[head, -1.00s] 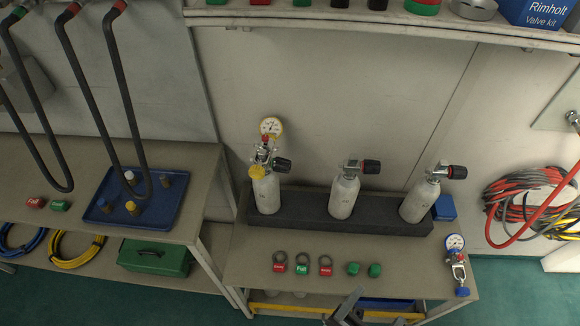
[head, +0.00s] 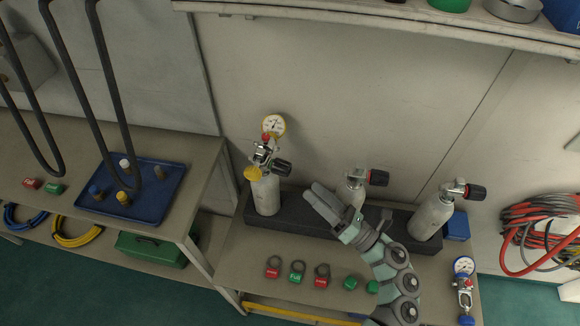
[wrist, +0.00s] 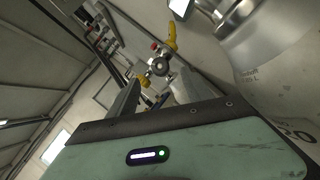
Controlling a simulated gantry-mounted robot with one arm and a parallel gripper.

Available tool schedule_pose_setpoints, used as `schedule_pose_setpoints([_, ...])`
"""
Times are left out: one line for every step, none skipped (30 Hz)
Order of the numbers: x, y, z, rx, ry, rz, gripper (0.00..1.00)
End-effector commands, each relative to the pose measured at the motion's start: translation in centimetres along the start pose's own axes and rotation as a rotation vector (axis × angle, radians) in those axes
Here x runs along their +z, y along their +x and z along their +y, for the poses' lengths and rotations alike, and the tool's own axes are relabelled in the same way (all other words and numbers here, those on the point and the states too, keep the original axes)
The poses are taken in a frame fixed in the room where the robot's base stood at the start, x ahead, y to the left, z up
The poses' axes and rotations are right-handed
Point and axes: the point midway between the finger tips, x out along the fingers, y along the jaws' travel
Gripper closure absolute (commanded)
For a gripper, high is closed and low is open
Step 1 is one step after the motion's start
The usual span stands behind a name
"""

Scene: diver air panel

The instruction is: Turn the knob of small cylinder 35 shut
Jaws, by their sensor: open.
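Three small grey-white cylinders stand in a dark foam rack (head: 290,222); their numbers are too small to read in the head view, so I cannot tell which is 35. The left cylinder (head: 266,196) carries a gauge (head: 273,125) and a dark side knob (head: 281,167). The middle cylinder (head: 349,190) has a dark knob (head: 378,178) pointing right, and the right cylinder (head: 430,219) has another (head: 475,191). My gripper (head: 316,192) is open and empty, between the left and middle cylinders and partly covering the middle one. The wrist view shows a cylinder (wrist: 275,85) close at right, its number partly hidden.
A small gauge fitting (head: 464,278) lies at the right edge. A blue tray (head: 160,205) with small fittings is on the left bench, below hanging dark hoses (head: 72,90). Coiled hoses (head: 535,225) hang at right.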

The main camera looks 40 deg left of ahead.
Motion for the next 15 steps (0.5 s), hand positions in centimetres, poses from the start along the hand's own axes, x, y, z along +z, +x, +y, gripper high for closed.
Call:
schedule_pose_setpoints([-0.1, 0.9, 0.2, 0.005, 0.0, 0.001, 0.42])
schedule_pose_setpoints([-0.1, 1.4, 0.2, 0.006, 0.0, 0.0, 0.42])
schedule_pose_setpoints([0.0, 2.2, 0.2, 0.006, 0.001, -0.002, 0.42])
schedule_pose_setpoints([0.0, 2.8, 0.1, 0.005, 0.001, -0.002, 0.42])
schedule_pose_setpoints([0.0, 3.4, 0.1, 0.004, 0.001, -0.002, 0.42])
schedule_pose_setpoints([0.0, 4.2, 0.2, 0.005, 0.001, 0.0, 0.42])
schedule_pose_setpoints([0.0, 4.8, 0.3, 0.007, 0.0, 0.0, 0.42])
schedule_pose_setpoints([0.0, 5.3, 0.3, 0.007, 0.0, 0.0, 0.42])
schedule_pose_setpoints([0.0, 6.1, 0.2, 0.007, 0.0, -0.002, 0.42])
schedule_pose_setpoints([0.0, 6.6, 0.2, 0.005, 0.0, -0.003, 0.42])
schedule_pose_setpoints([0.0, 7.0, 0.2, 0.004, 0.001, -0.003, 0.42])
schedule_pose_setpoints([0.0, 7.6, 0.1, 0.004, 0.002, -0.003, 0.42])
schedule_pose_setpoints([0.0, 8.0, 0.1, 0.004, 0.003, -0.003, 0.42])
schedule_pose_setpoints([0.0, 8.3, 0.1, 0.004, 0.003, -0.003, 0.42])
schedule_pose_setpoints([0.0, 8.7, 0.1, 0.004, 0.003, -0.002, 0.42])
